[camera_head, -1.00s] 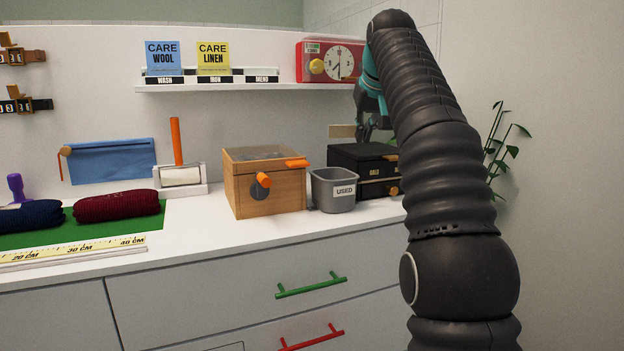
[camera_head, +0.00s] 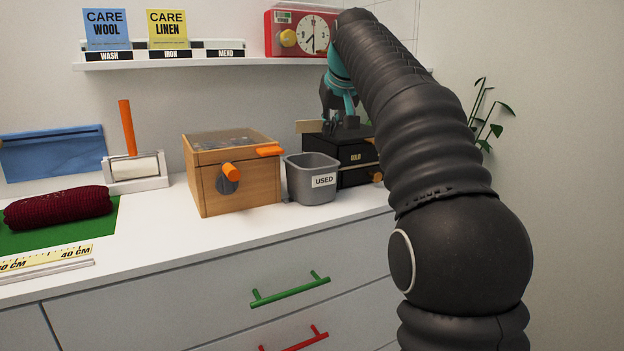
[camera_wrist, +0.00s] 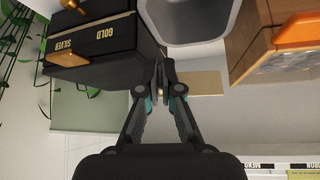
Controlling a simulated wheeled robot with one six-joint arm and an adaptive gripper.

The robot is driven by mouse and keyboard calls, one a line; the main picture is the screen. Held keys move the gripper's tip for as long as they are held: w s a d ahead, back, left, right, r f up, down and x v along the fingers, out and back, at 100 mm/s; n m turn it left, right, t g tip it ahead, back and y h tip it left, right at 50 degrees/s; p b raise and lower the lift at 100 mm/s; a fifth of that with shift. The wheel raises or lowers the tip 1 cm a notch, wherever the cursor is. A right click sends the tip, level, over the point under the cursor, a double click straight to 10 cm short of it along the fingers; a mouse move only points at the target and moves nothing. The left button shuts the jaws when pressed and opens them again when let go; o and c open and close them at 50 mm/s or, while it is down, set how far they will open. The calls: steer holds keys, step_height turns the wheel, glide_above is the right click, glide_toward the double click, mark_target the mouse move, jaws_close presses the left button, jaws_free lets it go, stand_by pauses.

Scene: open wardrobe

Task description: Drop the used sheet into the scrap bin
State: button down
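My gripper (camera_head: 345,124) is above and behind the black box's left side, up and to the right of the bin in the head view. Its fingers come together in the wrist view (camera_wrist: 160,82). A flat tan sheet (camera_head: 310,127) sticks out sideways from the fingertips, and it also shows in the wrist view (camera_wrist: 198,83). The gripper appears shut on its edge; the grip itself is partly hidden. The grey scrap bin (camera_head: 312,190), labelled USED, stands on the counter. Its rim shows at the top of the wrist view (camera_wrist: 190,42). The sheet is apart from the bin.
A black box (camera_head: 354,153) with drawers marked GOLD and SILVER stands right of the bin. A wooden box (camera_head: 240,190) with orange handles stands left. A shelf (camera_head: 160,64) with care cards and a red clock (camera_head: 300,33) is above. A plant (camera_head: 485,118) is at right.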

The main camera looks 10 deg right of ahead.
steer(key=shift+d+f, duration=0.1)
steer(key=shift+f, duration=0.7)
steer(key=c, duration=1.2)
jaws_free()
steer(key=shift+c, duration=0.2)
steer(key=v, duration=1.2)
steer(key=shift+s, duration=0.1)
